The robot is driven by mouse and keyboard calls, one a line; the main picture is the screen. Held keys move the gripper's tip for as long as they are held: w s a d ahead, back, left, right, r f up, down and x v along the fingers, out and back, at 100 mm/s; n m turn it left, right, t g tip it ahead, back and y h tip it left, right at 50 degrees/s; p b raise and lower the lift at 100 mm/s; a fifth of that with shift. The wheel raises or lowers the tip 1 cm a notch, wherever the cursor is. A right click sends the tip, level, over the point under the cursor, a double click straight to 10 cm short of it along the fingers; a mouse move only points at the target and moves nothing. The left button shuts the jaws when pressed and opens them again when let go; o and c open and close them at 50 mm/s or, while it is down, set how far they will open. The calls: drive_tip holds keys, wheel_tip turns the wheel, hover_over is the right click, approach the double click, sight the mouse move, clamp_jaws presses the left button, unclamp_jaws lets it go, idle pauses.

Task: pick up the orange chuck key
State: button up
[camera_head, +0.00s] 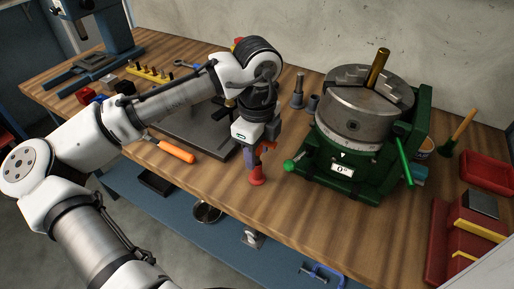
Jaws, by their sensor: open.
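My gripper (254,158) points down near the front edge of the bench, left of the green-based chuck. Its jaws are open. A red-orange piece (257,178) shows at and below the fingers. I cannot tell whether it is the chuck key standing there or part of the fingers. A tool with a bright orange handle (176,151) lies on the wood to the left, apart from my gripper. Its thin metal end points up and left, and no T-shape is clear on it. My wrist hides part of the bench behind it.
A grey chuck (365,112) with a brass rod (377,68) sits on a green base (342,172) to the right. A dark plate (205,132) lies behind the orange handle. Red trays (487,171) stand far right. Bare wood (310,215) shows along the front.

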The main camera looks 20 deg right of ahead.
clamp_jaws()
idle(0.5)
wheel_tip(320, 180, up, 20)
idle(0.6)
drive_tip(key=c, duration=0.7)
unclamp_jaws()
clamp_jaws()
